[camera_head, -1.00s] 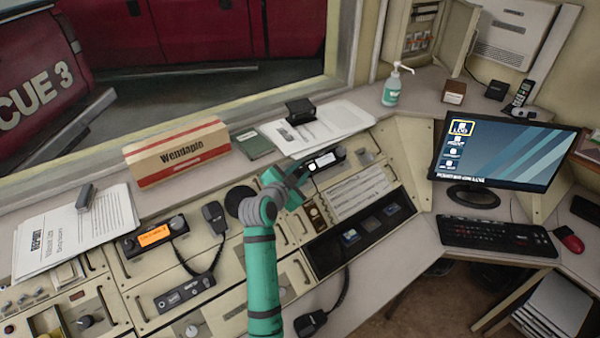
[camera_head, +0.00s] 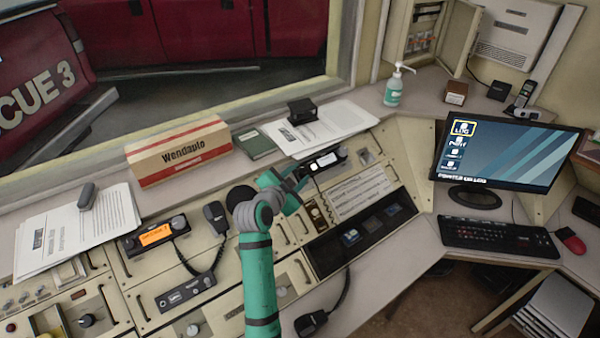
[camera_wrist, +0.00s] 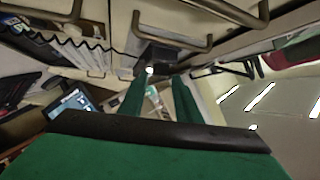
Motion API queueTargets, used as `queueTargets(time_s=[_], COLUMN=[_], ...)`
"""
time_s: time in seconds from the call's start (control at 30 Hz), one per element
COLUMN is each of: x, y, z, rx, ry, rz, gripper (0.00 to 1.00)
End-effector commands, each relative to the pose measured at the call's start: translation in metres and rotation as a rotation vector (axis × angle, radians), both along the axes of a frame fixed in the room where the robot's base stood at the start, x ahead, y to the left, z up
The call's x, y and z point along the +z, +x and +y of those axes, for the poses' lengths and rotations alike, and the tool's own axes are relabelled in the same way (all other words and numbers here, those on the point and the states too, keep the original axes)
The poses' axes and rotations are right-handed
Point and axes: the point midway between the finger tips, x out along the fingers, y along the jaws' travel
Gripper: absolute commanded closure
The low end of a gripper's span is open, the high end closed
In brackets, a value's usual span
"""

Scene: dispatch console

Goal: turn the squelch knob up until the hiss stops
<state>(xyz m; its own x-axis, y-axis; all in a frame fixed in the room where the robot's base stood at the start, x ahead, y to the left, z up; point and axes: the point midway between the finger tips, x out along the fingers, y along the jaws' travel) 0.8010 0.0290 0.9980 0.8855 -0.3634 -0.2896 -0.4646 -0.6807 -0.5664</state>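My gripper (camera_head: 300,180) is at the left end of a black radio with a pale display (camera_head: 325,162) on the middle of the console. In the wrist view its two green fingers (camera_wrist: 160,88) are apart, with a gap between them and nothing clearly held. A dark block with a small bright spot (camera_wrist: 150,70) lies just past the fingertips. A second radio with an orange display (camera_head: 155,237) sits further left and has a round knob (camera_head: 177,223) at its right end. No label marks the squelch knob legibly, and my gripper hides part of the pale-display radio.
Microphones on coiled cords (camera_head: 215,215) and (camera_head: 310,323) lie on the console. A Wendaplo box (camera_head: 180,152), papers (camera_head: 320,128) and a black box (camera_head: 301,111) stand on the ledge behind. The monitor (camera_head: 505,155) and keyboard (camera_head: 498,238) are at the right.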

Motion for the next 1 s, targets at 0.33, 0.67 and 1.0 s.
queueTargets(time_s=[0.33,0.67,1.0], x=[0.018,0.024,0.024], y=[-0.056,-0.075,-0.075], z=[0.025,0.032,0.032], rx=[0.004,0.002,0.002], ry=[0.0,0.0,0.0], rz=[-0.002,0.0,-0.001], gripper=[0.7,0.7,0.7])
